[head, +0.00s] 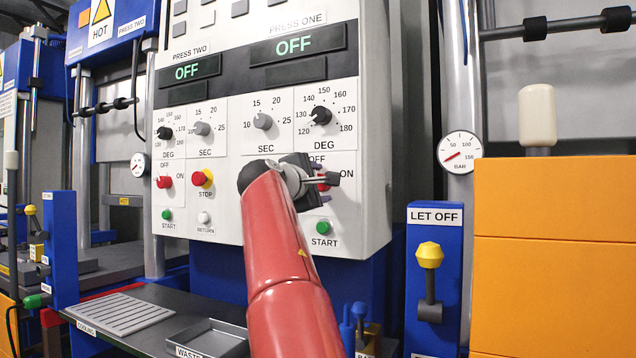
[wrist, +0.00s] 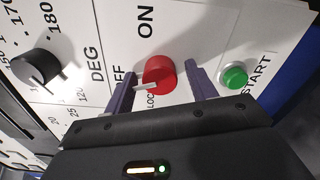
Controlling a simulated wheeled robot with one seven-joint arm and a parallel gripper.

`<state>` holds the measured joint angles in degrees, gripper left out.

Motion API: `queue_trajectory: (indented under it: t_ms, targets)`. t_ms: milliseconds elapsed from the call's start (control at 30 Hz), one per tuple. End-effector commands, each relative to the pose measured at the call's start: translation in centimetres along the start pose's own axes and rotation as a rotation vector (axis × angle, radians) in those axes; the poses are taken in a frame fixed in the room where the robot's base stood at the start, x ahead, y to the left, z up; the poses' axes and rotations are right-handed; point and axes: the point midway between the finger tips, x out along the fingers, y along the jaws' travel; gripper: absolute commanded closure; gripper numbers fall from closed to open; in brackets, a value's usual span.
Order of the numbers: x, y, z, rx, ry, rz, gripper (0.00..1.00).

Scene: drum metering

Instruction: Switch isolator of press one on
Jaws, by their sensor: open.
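The isolator of press one is a red round knob (wrist: 160,76) on the white panel. Its pale pointer faces left in the wrist view, toward the partly covered OFF label; ON is printed above it there. In the head view the red knob (head: 323,184) is mostly hidden by my gripper (head: 321,181). In the wrist view my gripper (wrist: 158,78) is open, one finger on each side of the knob. I cannot tell whether either finger touches it. The press one display (head: 294,45) reads OFF in green.
The green START button (wrist: 234,76) lies just beyond the right finger. The black DEG dial (wrist: 36,67) is to the left. Press two's red isolator (head: 164,182) and red STOP button (head: 202,178) are left of my arm. The LET OFF lever (head: 429,256) stands at right.

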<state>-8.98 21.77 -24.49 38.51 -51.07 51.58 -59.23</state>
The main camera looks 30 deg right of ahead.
Motion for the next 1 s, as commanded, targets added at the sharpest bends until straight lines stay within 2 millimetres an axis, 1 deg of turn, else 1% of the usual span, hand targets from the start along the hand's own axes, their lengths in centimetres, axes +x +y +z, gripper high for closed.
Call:
queue_trajectory:
  t_ms: [33,300,367,667,867,1000]
  targets:
    - [-0.02,-0.01,0.0,0.0,0.0,0.0,0.46]
    - [-0.04,-0.01,0.0,0.0,0.0,0.0,0.82]
    - [-0.04,-0.01,0.0,0.0,0.0,-0.001,0.88]
    - [-0.04,-0.04,-0.02,0.039,0.0,-0.001,0.88]
    - [-0.06,-0.05,-0.05,0.146,0.0,-0.001,0.88]
    - [-0.06,-0.07,-0.06,0.26,0.0,-0.001,0.88]
